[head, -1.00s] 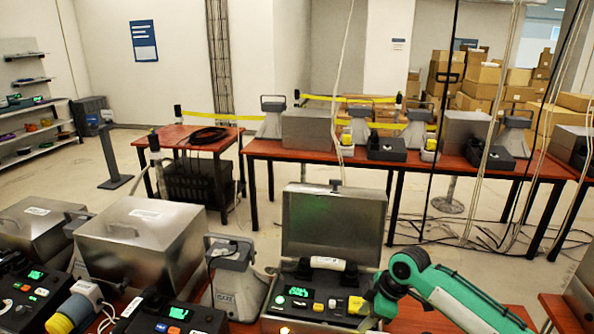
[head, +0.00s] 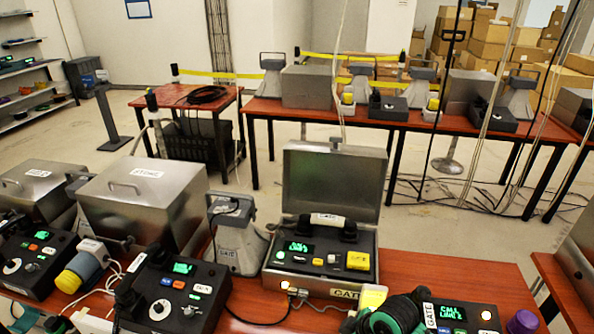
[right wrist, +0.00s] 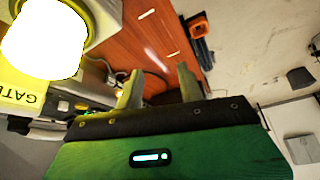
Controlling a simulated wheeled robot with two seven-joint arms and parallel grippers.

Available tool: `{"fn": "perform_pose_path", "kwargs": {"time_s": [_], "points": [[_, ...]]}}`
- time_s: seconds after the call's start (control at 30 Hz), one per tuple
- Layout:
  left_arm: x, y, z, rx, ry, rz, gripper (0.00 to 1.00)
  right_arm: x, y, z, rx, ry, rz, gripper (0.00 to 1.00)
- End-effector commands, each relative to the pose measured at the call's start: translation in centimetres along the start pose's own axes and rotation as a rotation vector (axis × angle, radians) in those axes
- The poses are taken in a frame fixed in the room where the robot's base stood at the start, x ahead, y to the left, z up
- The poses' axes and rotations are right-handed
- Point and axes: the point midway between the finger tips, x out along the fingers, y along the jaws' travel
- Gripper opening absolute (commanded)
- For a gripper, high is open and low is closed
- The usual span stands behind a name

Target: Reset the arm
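My right arm (head: 398,314) shows only as a green and black part at the bottom edge of the head view, in front of the table beside the open GATE phone case (head: 320,262). My right gripper (right wrist: 160,70) shows in the right wrist view, its two pale fingers apart with nothing between them. My left gripper is not in view. The GATE case has its lid raised, and its pale handset (head: 327,220) lies in its cradle. A bright lamp on a yellow base (right wrist: 42,45) with a GATE label is close to the right wrist camera.
A grey horn speaker (head: 237,238) stands left of the GATE case. Closed metal boxes (head: 145,200) and a lit phone panel (head: 172,290) are further left. Another lit panel (head: 462,318) is at the bottom right. Bare red tabletop (head: 440,275) lies right of the case.

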Motion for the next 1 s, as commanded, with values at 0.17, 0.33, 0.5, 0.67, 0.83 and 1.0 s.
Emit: {"fn": "perform_pose_path", "kwargs": {"time_s": [0.17,0.33,0.5,0.67,0.83,1.0], "points": [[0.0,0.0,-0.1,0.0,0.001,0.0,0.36,-0.6,-3.4,3.2,0.172,0.007,0.06,0.38],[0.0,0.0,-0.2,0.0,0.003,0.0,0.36,-2.1,-5.7,7.1,0.356,-0.009,0.14,0.38],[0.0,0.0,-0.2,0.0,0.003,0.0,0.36,-4.2,-7.4,11.2,0.53,-0.045,0.228,0.38],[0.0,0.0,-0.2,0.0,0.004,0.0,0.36,-5.9,-8.5,14.2,0.643,-0.08,0.294,0.38],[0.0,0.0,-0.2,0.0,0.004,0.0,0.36,-7.5,-9.6,16.8,0.738,-0.116,0.353,0.38],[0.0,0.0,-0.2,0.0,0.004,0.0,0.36,-7.8,-10.0,18.9,0.801,-0.148,0.396,0.38]]}}
